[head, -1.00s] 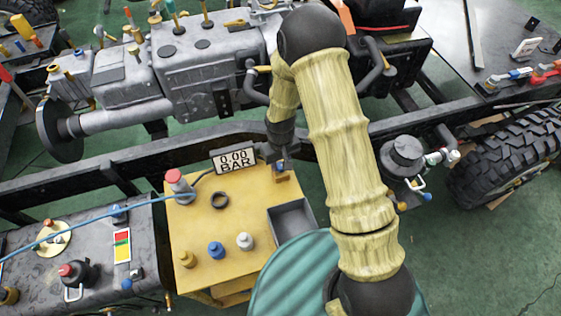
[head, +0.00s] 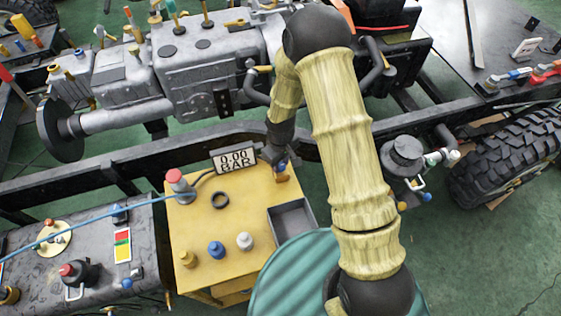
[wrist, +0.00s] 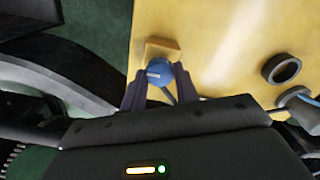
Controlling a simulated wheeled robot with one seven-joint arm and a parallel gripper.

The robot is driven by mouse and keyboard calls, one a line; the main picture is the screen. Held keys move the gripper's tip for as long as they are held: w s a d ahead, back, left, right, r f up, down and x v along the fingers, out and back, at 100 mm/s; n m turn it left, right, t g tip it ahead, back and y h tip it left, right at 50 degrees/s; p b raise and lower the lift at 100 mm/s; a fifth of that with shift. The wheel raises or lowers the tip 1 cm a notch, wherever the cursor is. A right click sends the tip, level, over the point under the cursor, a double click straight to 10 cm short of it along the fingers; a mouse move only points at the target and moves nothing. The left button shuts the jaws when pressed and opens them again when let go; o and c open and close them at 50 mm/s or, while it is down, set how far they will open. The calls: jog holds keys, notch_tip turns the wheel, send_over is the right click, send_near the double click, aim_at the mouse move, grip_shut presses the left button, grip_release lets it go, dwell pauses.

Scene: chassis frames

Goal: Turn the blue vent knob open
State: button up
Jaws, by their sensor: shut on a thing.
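The blue vent knob (wrist: 160,72) sits on a tan block at the edge of the yellow bench, with a short white mark on its face. In the wrist view the two fingers of my gripper (wrist: 159,84) lie on either side of it, shut on it.
The yellow bench (head: 205,220) also holds a black ring (head: 220,200), a red-topped fitting (head: 178,183), several small knobs in front and a grey tray (head: 293,217). A black chassis rail (head: 130,165) runs close behind. A green drum (head: 290,275) stands in front.

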aim_at(281, 165)
jog(key=o, duration=1)
notch_tip(281, 165, up, 17)
jog(key=shift+r, duration=0.2)
jog(key=s+d+r+m+t+p, duration=0.1)
jog(key=s+d+r+m, duration=0.2)
jog(key=s+d, duration=0.1)
jog(key=s+d+r+m+p, duration=0.2)
jog(key=s+d+r, duration=0.1)
jog(key=s+d, duration=0.1)
jog(key=s+d+r+m+t+p, duration=0.1)
jog(key=s+d+r+m, duration=0.2)
jog(key=s+d+r, duration=0.1)
jog(key=shift+s+d+r+m+t, duration=0.1)
jog(key=shift+s+d+m+t, duration=0.05)
jog(key=shift+d, duration=0.25)
jog(key=shift+s+d+m+t, duration=0.1)
jog(key=shift+d+m+t, duration=0.05)
jog(key=shift+d, duration=0.2)
